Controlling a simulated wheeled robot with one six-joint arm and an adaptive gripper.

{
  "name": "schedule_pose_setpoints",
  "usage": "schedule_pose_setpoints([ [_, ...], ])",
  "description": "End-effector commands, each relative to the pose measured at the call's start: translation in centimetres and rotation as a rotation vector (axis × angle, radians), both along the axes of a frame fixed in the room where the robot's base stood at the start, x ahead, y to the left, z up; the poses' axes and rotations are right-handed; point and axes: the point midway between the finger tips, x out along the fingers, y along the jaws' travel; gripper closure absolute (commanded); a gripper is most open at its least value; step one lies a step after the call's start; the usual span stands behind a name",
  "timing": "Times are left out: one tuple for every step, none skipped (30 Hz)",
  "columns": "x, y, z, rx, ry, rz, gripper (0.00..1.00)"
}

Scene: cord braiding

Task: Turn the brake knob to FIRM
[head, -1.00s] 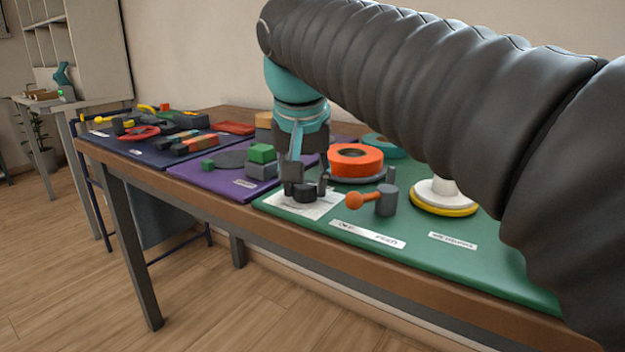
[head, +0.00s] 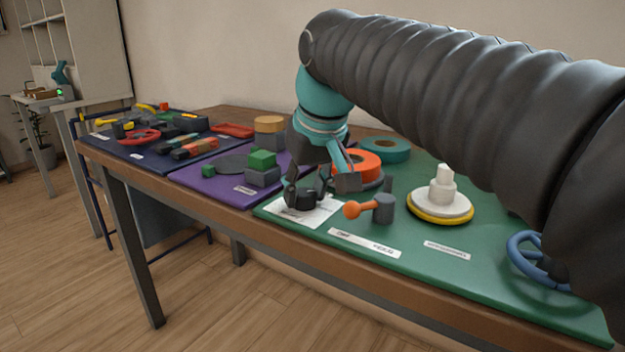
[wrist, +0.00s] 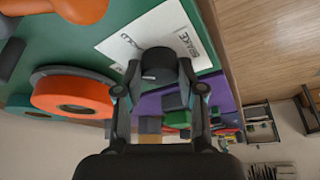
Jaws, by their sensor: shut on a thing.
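The brake knob (head: 300,199) is a small black round knob on a white label card (head: 318,212) at the near left corner of the green mat. In the wrist view the black knob (wrist: 159,66) sits between my fingertips, and the card (wrist: 150,35) shows the words BRAKE and HOLD; any FIRM mark is hidden or unreadable. My gripper (head: 318,190) is shut on the knob, one finger on each side, and its wrist is tilted in the head view. I cannot tell which mark the knob points to.
An orange-handled crank (head: 365,208) stands just right of the knob. An orange ring (head: 368,161) lies behind. A white stepped spool on a yellow disc (head: 440,205) and a blue ring (head: 525,265) are farther right. Green and grey blocks (head: 262,168) stand left on the purple mat.

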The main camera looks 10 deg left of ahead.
Motion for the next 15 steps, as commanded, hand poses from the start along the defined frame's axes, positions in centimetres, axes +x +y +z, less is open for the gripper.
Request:
schedule_pose_setpoints([
  [0.08,-0.12,0.22,0.000,0.002,0.039,0.96],
  [0.08,-0.13,0.23,0.000,0.003,0.068,0.96],
  [0.10,-0.14,0.22,0.000,0.003,0.106,0.96],
  [0.09,-0.12,0.21,0.001,0.003,0.135,0.96],
  [0.11,-0.15,0.19,-0.001,0.003,0.163,0.96],
  [0.14,-0.17,0.19,0.000,0.004,0.200,0.96],
  [0.15,-0.19,0.19,0.000,0.004,0.229,0.96],
  [0.16,-0.17,0.19,0.000,0.004,0.258,0.96],
  [0.19,-0.17,0.18,0.000,0.004,0.294,0.96],
  [0.21,-0.19,0.18,0.000,0.004,0.321,0.96],
  [0.23,-0.19,0.18,0.001,0.003,0.348,0.96],
  [0.25,-0.20,0.17,0.001,0.003,0.383,0.96],
  [0.24,-0.18,0.16,0.001,0.003,0.409,0.96],
  [0.25,-0.18,0.17,0.000,0.003,0.434,0.96],
  [0.27,-0.21,0.16,0.000,0.003,0.465,0.96],
])
